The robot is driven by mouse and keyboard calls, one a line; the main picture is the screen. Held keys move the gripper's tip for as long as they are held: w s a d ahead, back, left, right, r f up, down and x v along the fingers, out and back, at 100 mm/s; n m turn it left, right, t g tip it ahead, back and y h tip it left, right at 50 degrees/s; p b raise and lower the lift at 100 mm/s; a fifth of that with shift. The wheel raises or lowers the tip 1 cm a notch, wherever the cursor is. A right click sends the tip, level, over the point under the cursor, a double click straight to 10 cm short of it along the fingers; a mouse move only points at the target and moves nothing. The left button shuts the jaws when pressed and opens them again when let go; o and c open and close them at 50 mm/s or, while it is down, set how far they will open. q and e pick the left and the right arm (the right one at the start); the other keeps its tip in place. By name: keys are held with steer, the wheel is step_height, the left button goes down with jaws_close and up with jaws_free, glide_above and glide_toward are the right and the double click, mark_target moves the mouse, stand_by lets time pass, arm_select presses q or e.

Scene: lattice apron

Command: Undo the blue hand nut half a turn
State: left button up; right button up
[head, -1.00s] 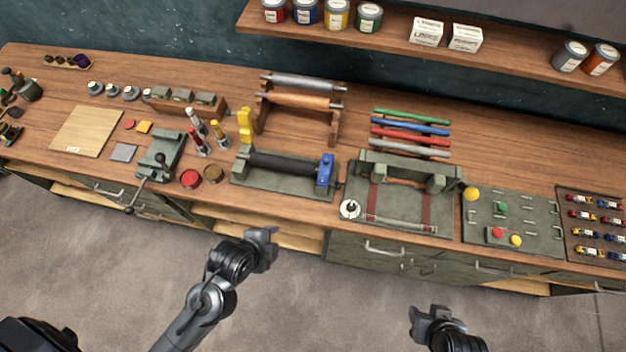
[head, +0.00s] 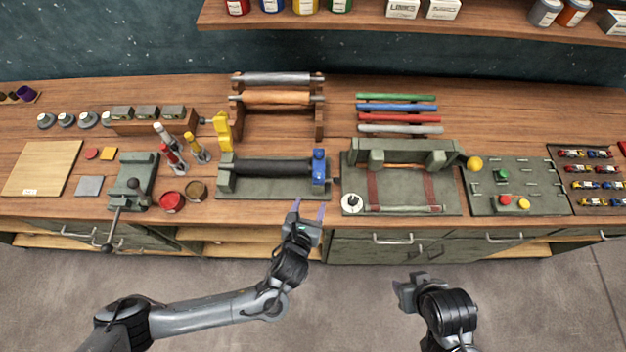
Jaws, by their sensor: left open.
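A blue part (head: 319,168), which looks like the blue hand nut, sits at the right end of a black roller (head: 272,168) on a green-grey base fixture (head: 270,191). It is upright, and its finer shape is too small to tell. My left gripper (head: 309,211) is open and empty. Its fingers point up toward the bench's front edge, just below the blue part and apart from it. My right gripper (head: 408,284) is over the floor in front of the bench, far from the blue part; its finger gap is not clear.
A yellow upright part (head: 222,131) stands at the roller's left end. A green frame fixture (head: 404,152) with a white round dial (head: 352,203) stands close on the right. A rack with rollers (head: 277,97) is behind. Red and brown tins (head: 172,201) are at left.

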mark_target(319, 175)
arm_select(q)
steer(key=x, duration=0.3)
steer(key=r+x, duration=0.1)
steer(key=x, duration=0.7)
steer(key=shift+w+r+b, duration=0.2)
steer(key=shift+w+b, duration=0.1)
steer(key=shift+w, duration=0.25)
steer(key=c, duration=1)
